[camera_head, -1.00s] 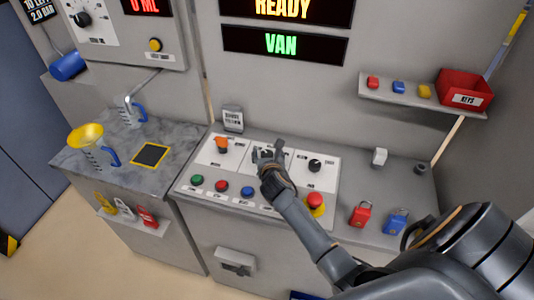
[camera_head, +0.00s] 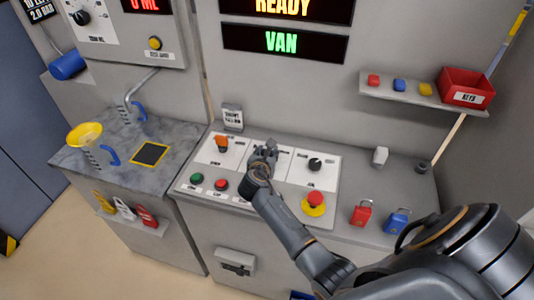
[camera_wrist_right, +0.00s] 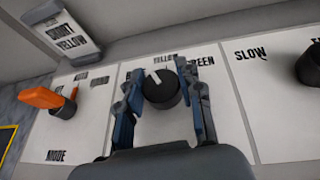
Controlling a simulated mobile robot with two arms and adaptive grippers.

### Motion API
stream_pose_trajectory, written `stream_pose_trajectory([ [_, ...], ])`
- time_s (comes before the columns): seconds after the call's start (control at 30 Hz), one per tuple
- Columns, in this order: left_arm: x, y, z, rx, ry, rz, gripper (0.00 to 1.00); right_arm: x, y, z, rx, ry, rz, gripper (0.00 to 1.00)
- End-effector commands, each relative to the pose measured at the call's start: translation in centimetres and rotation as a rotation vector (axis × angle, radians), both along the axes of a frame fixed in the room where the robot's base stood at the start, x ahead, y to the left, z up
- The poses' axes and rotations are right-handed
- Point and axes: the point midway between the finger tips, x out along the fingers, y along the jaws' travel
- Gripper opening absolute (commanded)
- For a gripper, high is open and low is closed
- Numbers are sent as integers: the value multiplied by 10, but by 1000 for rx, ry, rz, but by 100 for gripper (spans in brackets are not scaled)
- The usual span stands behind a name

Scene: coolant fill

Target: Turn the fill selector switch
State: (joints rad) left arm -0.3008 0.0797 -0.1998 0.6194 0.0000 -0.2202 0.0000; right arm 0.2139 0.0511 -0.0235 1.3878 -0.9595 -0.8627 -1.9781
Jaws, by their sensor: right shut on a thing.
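The fill selector switch, a black round knob with a white pointer (camera_wrist_right: 160,91), stands in the middle panel in the right wrist view. YELLOW and GREEN labels lie behind it, and its pointer tilts up and left toward YELLOW. My right gripper (camera_wrist_right: 163,95) is shut on the knob, one blue-grey finger on each side. In the head view my right gripper (camera_head: 264,154) reaches the middle panel and mostly hides the switch. My left gripper is not in view.
An orange MODE switch (camera_head: 221,143) stands left and a black knob (camera_head: 315,164) right of the hand. Green (camera_head: 197,178) and red (camera_head: 221,185) buttons and an emergency stop (camera_head: 315,201) sit in front. Displays read READY and VAN (camera_head: 281,42).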

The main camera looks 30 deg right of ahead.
Motion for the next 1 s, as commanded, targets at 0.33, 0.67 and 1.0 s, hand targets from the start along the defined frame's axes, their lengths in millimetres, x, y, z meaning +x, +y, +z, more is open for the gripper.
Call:
stream_pose_trajectory([
  [0.33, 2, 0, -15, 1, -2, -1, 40, 2, 1, -2, 2, -1, -284, 5],
  [0.67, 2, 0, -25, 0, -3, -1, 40, 0, 1, -2, 2, 1, -452, 5],
  [1.0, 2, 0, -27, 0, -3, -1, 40, 0, 0, -1, 3, 1, -500, 5],
])
